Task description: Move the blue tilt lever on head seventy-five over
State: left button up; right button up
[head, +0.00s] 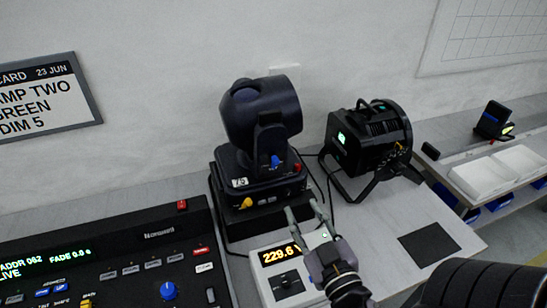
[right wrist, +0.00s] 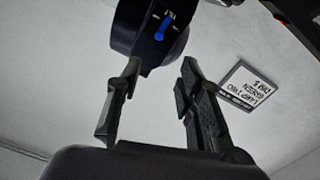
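The moving head (head: 262,112) stands on a dark base with a "75" label (head: 239,182), at the middle of the head view. Its blue tilt lever (head: 275,161) is on the side of the yoke facing me. In the right wrist view the blue lever (right wrist: 160,32) lies on a dark round hub with white marks, slanting slightly. My right gripper (head: 303,207) is open and empty, in front of and below the lever, apart from it. In the right wrist view my right gripper (right wrist: 159,64) has its fingers spread, with the lever beyond the gap. My left gripper is out of view.
A yellow lever (head: 246,203) and red knob (head: 297,167) are on the same fixture. A black par can (head: 370,138) stands to the right. A meter reading about 229.6 (head: 283,275) and a lighting console (head: 120,262) are in front. A card (head: 45,98) hangs on the wall.

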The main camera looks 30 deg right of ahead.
jog(key=p, duration=0.1)
send_near(277, 163)
jog(key=x, duration=0.8)
jog(key=shift+w+d+p, duration=0.2)
jog(key=shift+w+p, duration=0.1)
jog(key=shift+w, duration=0.3)
jog(key=shift+c, duration=0.3)
grip_shut()
